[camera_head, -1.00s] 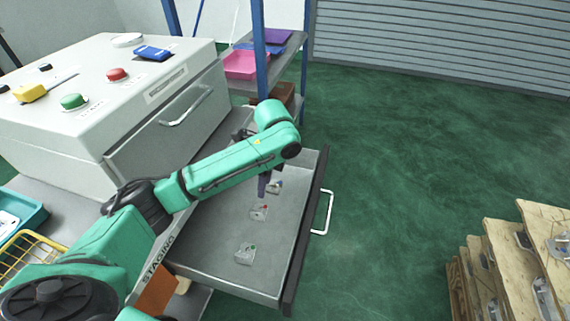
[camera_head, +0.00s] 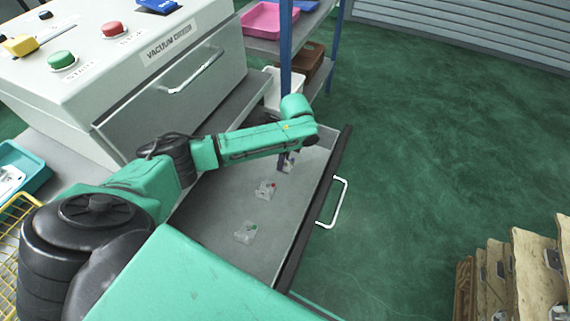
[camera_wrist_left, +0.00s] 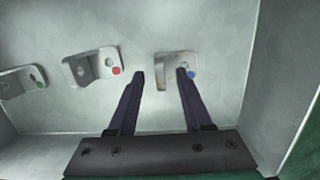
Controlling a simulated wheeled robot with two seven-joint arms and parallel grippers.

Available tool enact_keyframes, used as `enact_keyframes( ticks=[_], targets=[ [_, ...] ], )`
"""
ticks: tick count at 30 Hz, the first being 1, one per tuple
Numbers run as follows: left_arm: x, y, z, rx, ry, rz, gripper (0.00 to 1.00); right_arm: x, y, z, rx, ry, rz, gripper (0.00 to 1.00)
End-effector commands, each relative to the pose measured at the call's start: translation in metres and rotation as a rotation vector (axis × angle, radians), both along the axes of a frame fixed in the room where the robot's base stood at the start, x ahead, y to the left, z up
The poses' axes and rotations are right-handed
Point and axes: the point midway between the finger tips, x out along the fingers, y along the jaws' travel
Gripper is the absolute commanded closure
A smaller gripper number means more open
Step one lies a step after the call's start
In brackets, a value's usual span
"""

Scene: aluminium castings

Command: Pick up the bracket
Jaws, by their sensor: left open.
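Three grey metal brackets lie in the open staging drawer (camera_head: 215,215). One has a green dot (camera_head: 245,233), one a red dot (camera_head: 266,189) and one a blue dot (camera_head: 291,163). In the left wrist view the green-dot bracket (camera_wrist_left: 22,80) and red-dot bracket (camera_wrist_left: 88,68) lie to the left, and the blue-dot bracket (camera_wrist_left: 172,64) lies at the fingertips. My left gripper (camera_wrist_left: 160,74) is open and empty. Its right finger overlaps the blue-dot bracket in that view; I cannot tell if they touch. My right gripper is not in view.
The vacuum machine (camera_head: 130,90) stands left of the drawer. A blue-posted shelf with a pink tray (camera_head: 270,20) is behind it. The drawer's walls are close to my left gripper. A wooden stack (camera_head: 510,280) stands at lower right, with open green floor between.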

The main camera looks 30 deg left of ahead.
Motion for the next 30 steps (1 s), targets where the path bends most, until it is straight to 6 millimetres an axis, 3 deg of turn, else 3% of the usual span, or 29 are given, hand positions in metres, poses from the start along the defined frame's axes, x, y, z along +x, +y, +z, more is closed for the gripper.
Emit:
enact_keyframes(
  ticks=[3, 10, 14, 25, 30],
  targets=[
    [0.0, 0.003, -0.019, 0.0, 0.001, 0.0, 0.5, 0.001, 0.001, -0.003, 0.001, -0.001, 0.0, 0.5],
    [0.0, 0.003, -0.022, 0.0, 0.0, -0.001, 0.5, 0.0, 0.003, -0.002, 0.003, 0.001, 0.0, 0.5],
    [0.0, 0.003, -0.022, 0.0, 0.0, -0.001, 1.0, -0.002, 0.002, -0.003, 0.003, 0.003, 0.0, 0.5],
    [0.0, 0.003, -0.02, 0.0, -0.001, -0.001, 1.0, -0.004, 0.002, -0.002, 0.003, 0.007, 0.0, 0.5],
    [0.0, 0.003, -0.003, 0.0, -0.003, 0.0, 1.0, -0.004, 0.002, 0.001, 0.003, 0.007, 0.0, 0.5]
  ],
)
